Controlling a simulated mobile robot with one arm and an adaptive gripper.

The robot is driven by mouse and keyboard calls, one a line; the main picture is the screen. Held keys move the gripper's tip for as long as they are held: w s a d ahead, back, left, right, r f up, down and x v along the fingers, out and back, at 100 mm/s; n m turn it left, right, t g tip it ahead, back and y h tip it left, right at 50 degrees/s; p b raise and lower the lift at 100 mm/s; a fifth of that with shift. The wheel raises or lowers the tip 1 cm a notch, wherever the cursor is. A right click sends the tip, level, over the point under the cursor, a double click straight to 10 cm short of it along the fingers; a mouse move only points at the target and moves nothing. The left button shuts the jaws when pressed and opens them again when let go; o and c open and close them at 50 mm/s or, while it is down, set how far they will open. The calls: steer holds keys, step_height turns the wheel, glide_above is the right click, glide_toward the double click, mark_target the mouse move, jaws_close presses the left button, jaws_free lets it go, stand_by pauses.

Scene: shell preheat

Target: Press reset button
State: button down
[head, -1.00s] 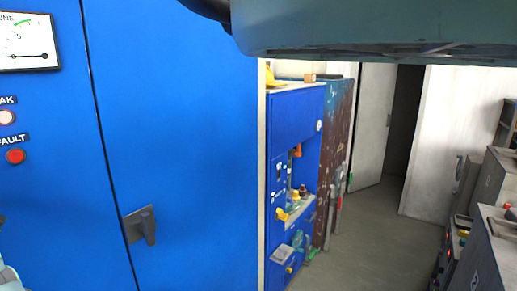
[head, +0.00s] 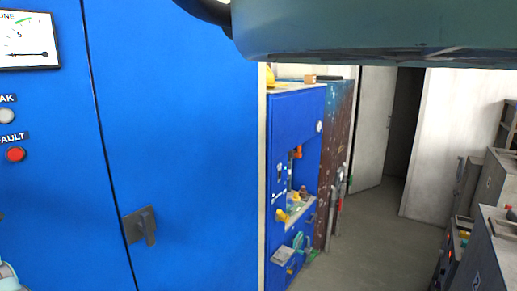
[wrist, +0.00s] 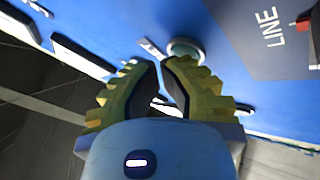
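In the wrist view my gripper (wrist: 160,63) has yellow ridged fingers with dark inner faces. Their tips come almost together and nothing shows held between them. A round greenish button or lamp with a pale ring (wrist: 187,48) is on the blue panel just beyond the fingertips, slightly right. I cannot tell whether the tips touch it. No label reading "reset" is legible. In the head view, the blue cabinet (head: 180,130) fills the left, with a red round light or button (head: 15,155) marked FAULT. The gripper's fingers are not visible there.
A grey round lamp (head: 6,116) and a gauge (head: 28,42) are above the red one. A dark handle (head: 140,226) sticks out from the cabinet door. A cluttered blue machine (head: 295,170) stands behind. Grey floor (head: 380,235) is open in the aisle, with grey cabinets at right.

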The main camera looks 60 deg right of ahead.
stand_by(0.3)
steer(key=shift+s+d+h+p, duration=0.1)
steer(key=shift+s+h+p, duration=0.2)
steer(key=shift+s+p, duration=0.5)
steer(key=shift+s, duration=0.1)
steer(key=shift+s+p, duration=1.4)
steer(key=shift+s, duration=1.05)
